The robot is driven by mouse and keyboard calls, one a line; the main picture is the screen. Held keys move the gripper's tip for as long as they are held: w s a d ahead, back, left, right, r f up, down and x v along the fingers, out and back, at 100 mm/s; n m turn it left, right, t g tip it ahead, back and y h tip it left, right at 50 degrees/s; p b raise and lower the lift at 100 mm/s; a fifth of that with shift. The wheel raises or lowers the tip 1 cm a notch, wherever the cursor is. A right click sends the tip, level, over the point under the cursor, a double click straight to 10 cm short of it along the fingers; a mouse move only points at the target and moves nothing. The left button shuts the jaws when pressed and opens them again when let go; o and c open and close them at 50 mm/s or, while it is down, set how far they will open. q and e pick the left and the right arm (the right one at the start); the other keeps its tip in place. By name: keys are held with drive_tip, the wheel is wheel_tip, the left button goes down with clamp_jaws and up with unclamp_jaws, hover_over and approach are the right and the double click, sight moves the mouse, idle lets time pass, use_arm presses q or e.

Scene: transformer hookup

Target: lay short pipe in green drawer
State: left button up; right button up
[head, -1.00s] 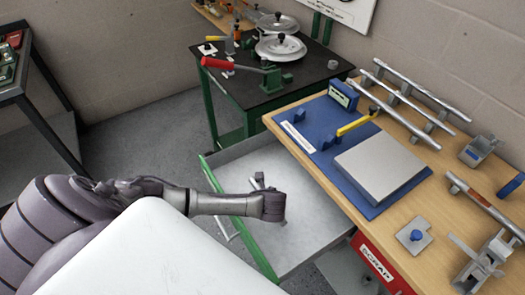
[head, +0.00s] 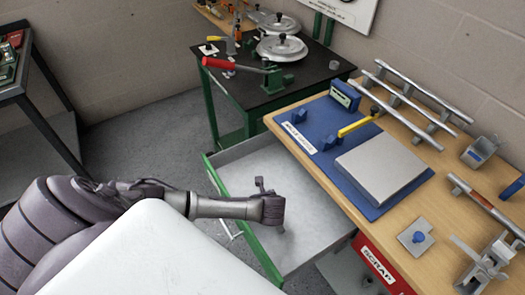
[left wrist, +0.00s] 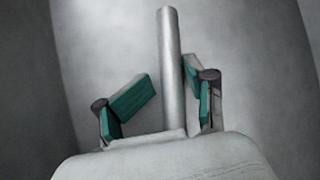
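The green drawer (head: 240,215) is pulled out below the wooden bench, with a green front and a pale grey floor. My left gripper (head: 264,186) is low inside it, near the middle. In the left wrist view the short pipe (left wrist: 170,65), a plain grey tube, lies between the teal finger pads of my left gripper (left wrist: 160,92). A clear gap shows between the pipe and the left pad; the pipe is close to the right pad, and I cannot tell if they touch. The gripper is open. In the head view I cannot make out the pipe. My right gripper is not in view.
The bench (head: 440,205) holds a blue mat with a grey block (head: 382,168), a rack of long pipes (head: 415,105) and metal fixtures. A red scrap bin (head: 380,268) is under the bench. A black table (head: 262,92) with a red-handled tool stands behind. The drawer's far part is clear.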

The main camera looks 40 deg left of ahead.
use_arm(q)
drive_tip(key=shift+s+d+f, duration=0.15)
drive_tip(key=shift+d, duration=0.1)
drive_tip(key=v, duration=1.2)
drive_tip(key=shift+a, duration=0.15)
